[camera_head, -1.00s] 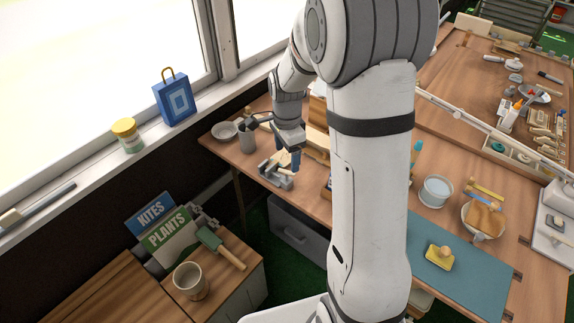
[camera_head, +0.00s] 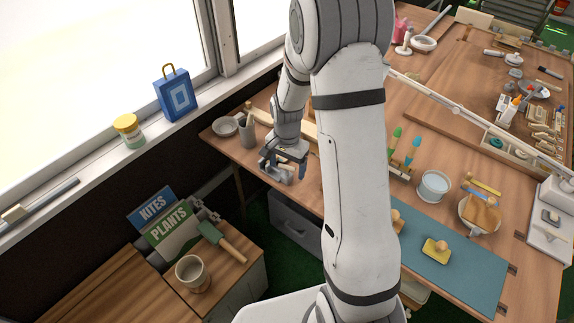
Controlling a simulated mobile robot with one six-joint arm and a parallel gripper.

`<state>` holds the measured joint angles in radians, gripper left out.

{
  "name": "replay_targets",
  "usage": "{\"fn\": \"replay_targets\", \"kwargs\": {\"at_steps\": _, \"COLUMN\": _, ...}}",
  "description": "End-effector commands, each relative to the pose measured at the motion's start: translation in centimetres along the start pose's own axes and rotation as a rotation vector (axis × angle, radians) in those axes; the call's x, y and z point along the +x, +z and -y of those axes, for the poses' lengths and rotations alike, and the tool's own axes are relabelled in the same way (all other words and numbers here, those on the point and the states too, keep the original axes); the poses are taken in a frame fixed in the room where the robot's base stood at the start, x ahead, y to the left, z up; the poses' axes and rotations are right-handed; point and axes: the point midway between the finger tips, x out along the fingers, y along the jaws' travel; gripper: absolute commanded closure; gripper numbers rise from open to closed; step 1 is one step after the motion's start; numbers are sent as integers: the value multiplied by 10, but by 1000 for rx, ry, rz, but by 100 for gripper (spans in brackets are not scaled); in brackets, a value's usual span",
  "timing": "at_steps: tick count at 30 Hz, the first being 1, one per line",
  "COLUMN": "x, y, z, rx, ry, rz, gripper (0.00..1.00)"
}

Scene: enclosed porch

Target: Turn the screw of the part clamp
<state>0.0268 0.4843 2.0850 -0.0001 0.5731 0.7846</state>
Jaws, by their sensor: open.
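The part clamp (camera_head: 277,175) is a small grey fixture near the left front edge of the wooden workbench, and only part of it shows. My gripper (camera_head: 283,164) is directly over it in this view, with its jaws spread apart and nothing seen between them. The gripper hides most of the clamp, including its screw. I cannot tell whether the fingers touch it.
A grey cup (camera_head: 247,132) and a bowl (camera_head: 225,127) stand just left of my gripper on the workbench (camera_head: 325,120). Green and blue brushes (camera_head: 404,150) and a glass of water (camera_head: 433,186) stand to the right. The window wall is close behind.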

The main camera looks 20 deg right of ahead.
Motion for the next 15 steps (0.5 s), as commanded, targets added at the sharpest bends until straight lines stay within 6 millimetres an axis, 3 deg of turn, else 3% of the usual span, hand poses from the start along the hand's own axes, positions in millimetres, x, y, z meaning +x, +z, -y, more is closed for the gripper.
{"fn": "replay_targets", "kwargs": {"at_steps": 9, "x": 4, "y": 0, "z": 0, "rx": 1, "ry": -1, "rz": -1, "gripper": 22}}
{"fn": "replay_targets", "kwargs": {"at_steps": 15, "x": 4, "y": 0, "z": 0, "rx": 1, "ry": -1, "rz": -1, "gripper": 38}}
